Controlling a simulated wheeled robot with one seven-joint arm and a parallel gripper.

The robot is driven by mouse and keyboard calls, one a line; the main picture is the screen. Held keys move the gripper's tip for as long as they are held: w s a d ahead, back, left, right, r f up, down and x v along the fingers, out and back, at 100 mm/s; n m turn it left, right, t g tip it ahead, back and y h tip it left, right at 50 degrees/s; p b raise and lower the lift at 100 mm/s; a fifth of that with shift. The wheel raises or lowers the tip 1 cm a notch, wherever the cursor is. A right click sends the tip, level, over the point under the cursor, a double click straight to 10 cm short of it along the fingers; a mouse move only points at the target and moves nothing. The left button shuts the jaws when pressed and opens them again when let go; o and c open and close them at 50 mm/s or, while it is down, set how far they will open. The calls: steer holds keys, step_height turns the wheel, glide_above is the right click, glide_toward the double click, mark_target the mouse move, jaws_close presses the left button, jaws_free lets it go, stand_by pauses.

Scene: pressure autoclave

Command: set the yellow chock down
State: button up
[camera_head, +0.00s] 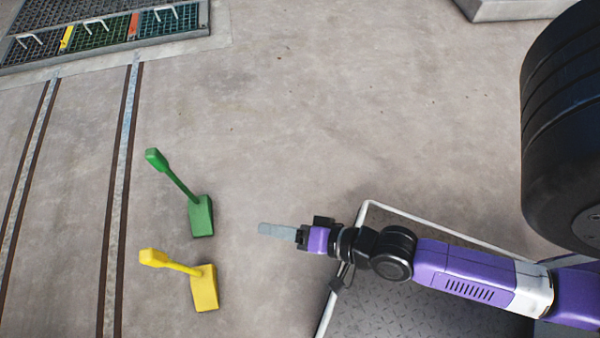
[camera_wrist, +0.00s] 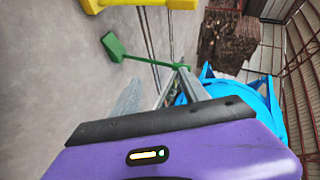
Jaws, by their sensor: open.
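The yellow chock (camera_head: 205,289) stands on the concrete floor at the lower left in the head view, its handle pointing left. In the wrist view the yellow chock (camera_wrist: 140,4) is cut off by the top edge. A green chock (camera_head: 200,216) stands on the floor just behind it; it also shows in the wrist view (camera_wrist: 113,47). My gripper (camera_head: 262,229) is to the right of both chocks, apart from them. In the wrist view its two fingers (camera_wrist: 158,92) are spread with nothing between them.
Two rails (camera_head: 122,180) run along the floor to the left. A rack with green and grey grid panels (camera_head: 95,35) lies at the upper left. A blue round structure (camera_wrist: 262,92) shows at right in the wrist view. Floor between my gripper and the chocks is clear.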

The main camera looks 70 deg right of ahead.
steer(key=s+d+r+n+t, duration=0.1)
steer(key=s+r+n, duration=0.3)
steer(key=r+n, duration=0.2)
steer(key=s+d+r+n+h, duration=0.1)
steer(key=s+r+n, duration=0.3)
steer(key=r+n, duration=0.3)
steer(key=shift+r+t, duration=0.4)
steer(key=shift+r, duration=0.5)
steer(key=shift+s, duration=0.1)
